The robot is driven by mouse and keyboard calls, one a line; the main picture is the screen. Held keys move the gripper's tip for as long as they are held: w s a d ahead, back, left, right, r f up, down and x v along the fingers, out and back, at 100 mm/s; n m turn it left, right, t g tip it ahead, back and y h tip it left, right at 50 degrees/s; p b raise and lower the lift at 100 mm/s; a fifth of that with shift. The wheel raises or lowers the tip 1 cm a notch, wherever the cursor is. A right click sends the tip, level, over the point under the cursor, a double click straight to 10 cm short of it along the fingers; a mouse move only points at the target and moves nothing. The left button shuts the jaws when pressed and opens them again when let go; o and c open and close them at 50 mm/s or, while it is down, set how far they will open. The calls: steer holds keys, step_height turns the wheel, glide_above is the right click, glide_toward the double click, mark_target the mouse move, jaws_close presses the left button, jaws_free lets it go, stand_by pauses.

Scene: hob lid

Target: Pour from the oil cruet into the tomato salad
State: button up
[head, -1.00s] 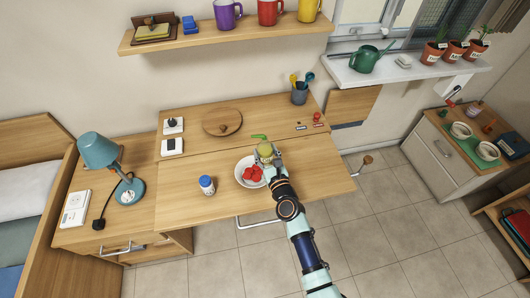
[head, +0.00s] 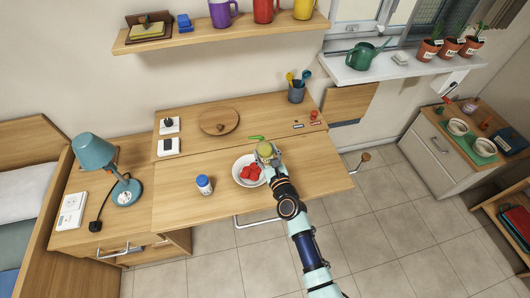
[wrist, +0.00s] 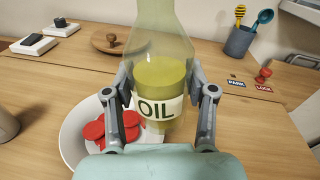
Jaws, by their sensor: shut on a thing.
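The oil cruet (wrist: 160,75) is a clear bottle with yellow-green oil and an OIL label. It stands about upright between the fingers of my gripper (wrist: 160,100), which is shut on it. The head view shows the cruet (head: 264,148) in my gripper (head: 268,155) at the right rim of the white bowl. The tomato salad is red pieces (head: 250,173) in the white bowl (head: 238,180); the wrist view shows it behind and left of the cruet, partly hidden. No oil stream shows.
A blue-and-white jar (head: 204,185) stands left of the bowl. A round wooden lid (head: 219,121), two sockets (head: 169,146) and a utensil cup (head: 296,92) are at the back. The desk's front left is clear.

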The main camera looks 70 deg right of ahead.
steer(key=shift+s+d+f+n+g+b, duration=0.15)
steer(key=shift+s+d+f+n+b, duration=0.15)
steer(key=shift+s+f+n+b, duration=0.35)
steer(key=shift+s+d+f+n+g+b, duration=0.15)
steer(key=shift+s+d+f+n+b, duration=0.2)
steer(key=shift+f+n, duration=0.35)
stand_by(1.1)
steer(key=shift+s+d+n+g, duration=0.25)
steer(key=shift+s+n, duration=0.3)
steer(key=shift+n, duration=0.6)
steer(key=shift+s+d+n+g, duration=0.15)
steer(key=shift+s+d+n, duration=0.3)
steer(key=shift+n, duration=0.65)
steer(key=shift+s+f+n+g+b, duration=0.2)
steer(key=shift+n+b, duration=0.1)
steer(key=shift+n, duration=0.25)
steer(key=shift+s+f+n+g+b, duration=0.1)
steer(key=shift+f+n+b, duration=0.15)
steer(key=shift+n, duration=0.6)
steer(key=shift+f+n+b, duration=0.25)
steer(key=shift+n+b, duration=0.2)
steer(key=shift+n, duration=0.25)
steer(key=shift+w+r+g+p, duration=0.1)
steer(key=shift+r+g+p, duration=0.1)
steer(key=shift+g+p, duration=0.15)
